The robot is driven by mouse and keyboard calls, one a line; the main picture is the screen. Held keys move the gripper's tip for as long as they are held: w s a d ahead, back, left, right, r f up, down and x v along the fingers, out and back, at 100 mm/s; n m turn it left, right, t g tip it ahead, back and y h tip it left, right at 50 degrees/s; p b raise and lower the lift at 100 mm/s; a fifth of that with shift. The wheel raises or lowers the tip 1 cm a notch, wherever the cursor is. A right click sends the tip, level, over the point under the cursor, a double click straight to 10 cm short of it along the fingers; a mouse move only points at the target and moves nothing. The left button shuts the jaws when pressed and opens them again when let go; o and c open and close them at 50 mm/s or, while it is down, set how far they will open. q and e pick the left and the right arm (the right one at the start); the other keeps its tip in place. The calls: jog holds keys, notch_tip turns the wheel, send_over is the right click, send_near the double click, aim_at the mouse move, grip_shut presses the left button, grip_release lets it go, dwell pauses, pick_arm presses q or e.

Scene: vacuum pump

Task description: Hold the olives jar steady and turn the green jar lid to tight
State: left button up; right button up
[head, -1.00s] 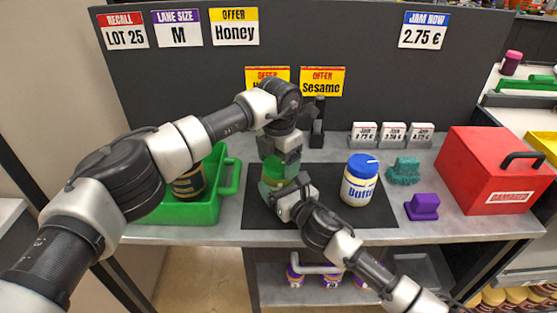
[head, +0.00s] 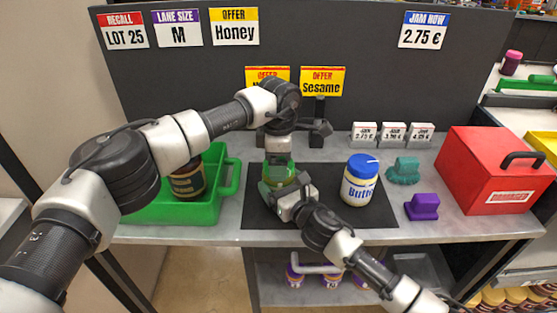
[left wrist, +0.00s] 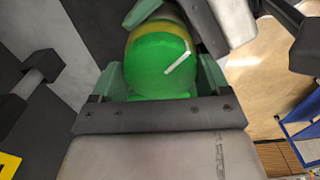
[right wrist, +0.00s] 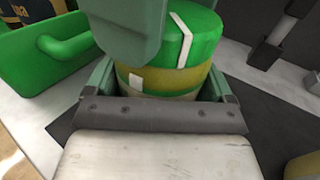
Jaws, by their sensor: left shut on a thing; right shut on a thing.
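The olives jar (right wrist: 160,82) stands upright on the black mat (head: 258,216) with its green lid (right wrist: 190,42) on top. In the right wrist view, the white mark on the lid sits right of the white mark on the jar; the two are not in line. My left gripper (head: 278,162) comes down from above and is shut on the lid, which also shows in the left wrist view (left wrist: 150,62). My right gripper (head: 279,196) is shut on the jar body from the front right. The grippers hide much of the jar in the head view.
A green crate (head: 190,212) with a dark jar (head: 187,182) stands to the left. A blue-lidded butter jar (head: 359,183) stands close on the right, with teal (head: 404,171) and purple (head: 422,207) blocks and a red box (head: 490,170) beyond. A dark panel rises behind.

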pick_arm(q)
jog(key=m, duration=0.6)
jog(key=shift+w+r+m, duration=0.1)
jog(key=shift+m, duration=0.2)
pick_arm(e)
jog(key=shift+f, duration=0.1)
dwell(0.4)
pick_arm(q)
jog(key=o, duration=0.9)
notch_tip(320, 180, up, 12)
jog(key=shift+f, duration=0.1)
pick_arm(e)
jog(key=o, duration=1)
jog(key=shift+o, duration=0.2)
